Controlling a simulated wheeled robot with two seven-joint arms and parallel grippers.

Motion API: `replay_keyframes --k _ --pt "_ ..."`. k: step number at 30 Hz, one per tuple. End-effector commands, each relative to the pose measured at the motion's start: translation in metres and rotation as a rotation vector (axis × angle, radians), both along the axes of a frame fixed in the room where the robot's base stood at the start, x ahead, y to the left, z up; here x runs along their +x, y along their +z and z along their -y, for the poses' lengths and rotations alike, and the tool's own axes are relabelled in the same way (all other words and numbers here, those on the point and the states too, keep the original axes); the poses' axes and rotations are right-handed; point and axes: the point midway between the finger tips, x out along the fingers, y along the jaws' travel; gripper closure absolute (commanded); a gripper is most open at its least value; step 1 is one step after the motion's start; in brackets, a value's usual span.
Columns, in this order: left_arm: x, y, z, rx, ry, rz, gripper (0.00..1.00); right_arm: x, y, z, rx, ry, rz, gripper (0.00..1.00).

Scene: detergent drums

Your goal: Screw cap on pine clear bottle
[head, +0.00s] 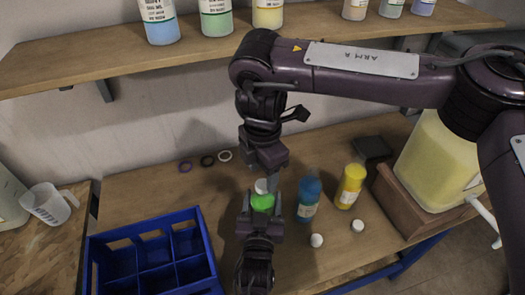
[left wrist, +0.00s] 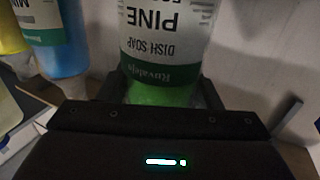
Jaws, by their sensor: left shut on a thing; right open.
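The pine clear bottle (head: 262,202) holds green liquid and stands at the front middle of the table. My left gripper (head: 261,216) is shut on it from the front. In the left wrist view the bottle (left wrist: 165,50) shows its "PINE" label between the fingers. A white cap (head: 262,186) shows at the bottle's top, under my right gripper (head: 266,172). I cannot tell whether this cap is seated on the neck. My right gripper is open just above the cap and partly hides it.
A blue bottle (head: 308,198) and a yellow bottle (head: 350,186) stand to the right. Two loose white caps (head: 316,240) (head: 358,225) lie before them. A blue crate (head: 150,256) is at left. A large yellow drum (head: 435,165) stands right.

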Motion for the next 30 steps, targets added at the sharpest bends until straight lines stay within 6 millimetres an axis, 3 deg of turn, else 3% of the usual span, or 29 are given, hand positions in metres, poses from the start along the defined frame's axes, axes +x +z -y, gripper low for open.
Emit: replay_keyframes --k 6,12,24,25,30 --pt "0.000 0.000 0.000 0.000 -0.001 -0.001 1.00 0.001 0.050 0.000 -0.001 0.000 0.007 0.46" --pt "0.000 0.000 0.000 0.000 0.000 -0.001 1.00 0.001 0.079 0.000 -0.001 -0.001 0.003 0.46" --pt "0.000 0.000 0.000 0.000 0.000 -0.001 1.00 0.000 0.088 0.000 0.000 0.000 0.000 0.46" --pt "0.000 0.000 0.000 0.000 0.000 -0.001 0.40 0.000 0.088 0.000 0.000 0.000 0.000 0.46" --pt "0.000 0.000 0.000 0.000 0.000 -0.001 0.18 0.000 0.088 0.000 0.000 0.000 0.000 0.46"
